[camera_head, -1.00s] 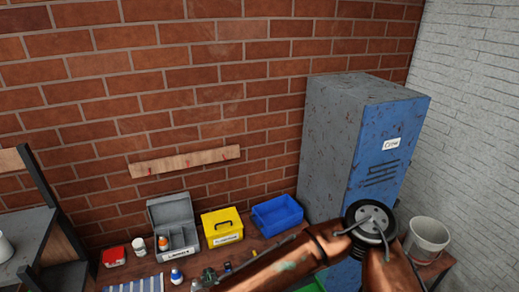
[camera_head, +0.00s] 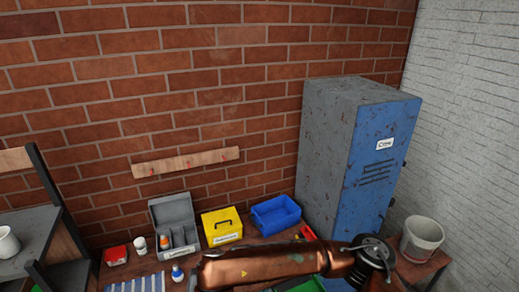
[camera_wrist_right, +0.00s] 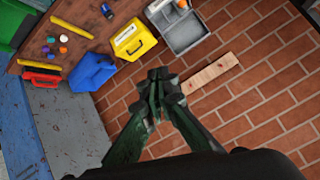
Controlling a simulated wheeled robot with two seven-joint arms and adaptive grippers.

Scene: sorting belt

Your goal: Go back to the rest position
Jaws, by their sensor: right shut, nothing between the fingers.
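My right arm crosses the lower part of the head view, in front of the bench and the locker. Its gripper is hidden there, beyond the lower edge or behind the wrist. In the right wrist view my right gripper (camera_wrist_right: 165,82) shows with its fingertips together and nothing between them. It is apart from the boxes and has brick wall behind it. My left gripper is in neither view.
A blue-doored locker (camera_head: 378,165) stands at the right, with a grey bucket (camera_head: 421,238) beside it. A blue bin (camera_head: 276,214), yellow box (camera_head: 222,227) and open grey box (camera_head: 173,222) line the bench's back. A dark shelf (camera_head: 28,232) is at left.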

